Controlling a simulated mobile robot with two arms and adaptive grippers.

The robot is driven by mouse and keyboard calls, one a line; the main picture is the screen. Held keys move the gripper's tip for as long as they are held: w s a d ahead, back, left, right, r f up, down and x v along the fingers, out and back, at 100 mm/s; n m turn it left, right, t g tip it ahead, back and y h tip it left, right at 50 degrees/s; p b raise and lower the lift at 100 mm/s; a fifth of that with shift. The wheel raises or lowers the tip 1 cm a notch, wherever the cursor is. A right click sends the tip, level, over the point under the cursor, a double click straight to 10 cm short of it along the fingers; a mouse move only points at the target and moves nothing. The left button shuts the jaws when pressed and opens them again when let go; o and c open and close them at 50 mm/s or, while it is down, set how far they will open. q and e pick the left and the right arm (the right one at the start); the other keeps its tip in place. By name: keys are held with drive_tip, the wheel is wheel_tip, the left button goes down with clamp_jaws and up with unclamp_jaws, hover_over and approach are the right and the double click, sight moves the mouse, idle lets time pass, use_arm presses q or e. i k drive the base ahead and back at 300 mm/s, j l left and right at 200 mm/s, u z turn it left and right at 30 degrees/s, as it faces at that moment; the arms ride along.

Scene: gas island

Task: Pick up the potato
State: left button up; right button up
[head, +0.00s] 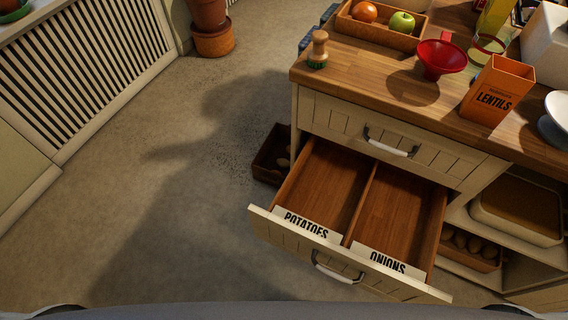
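Potato-like brown lumps (283,163) lie in a small dark wooden crate (262,168) on the floor, left of the island. They are partly in shadow, and the drawer hides part of the crate. More round brownish things (460,240) sit in a wooden box (470,257) on the lower shelf at the right; I cannot tell whether they are potatoes or onions. An open drawer (265,218) has a compartment labelled POTATOES and one labelled ONIONS; both look empty. Neither of my grippers shows in the head view.
The pulled-out drawer juts into the floor space. The floor (130,200) at the left is clear up to the slatted panel (90,60).

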sight(283, 162)
drive_tip(key=j+z, duration=0.4)
drive_tip(key=j, duration=0.65)
drive_tip(key=z, duration=1.35)
drive_tip(key=l+u, duration=0.1)
drive_tip(key=u, duration=1.25)
drive_tip(key=z, duration=0.6)
drive_tip(key=i+j+z, duration=0.15)
drive_tip(key=j+z, duration=0.65)
drive_tip(key=z, duration=0.15)
drive_tip(key=j+z, duration=0.95)
drive_tip(key=k+l, duration=0.05)
drive_tip(key=l, duration=0.05)
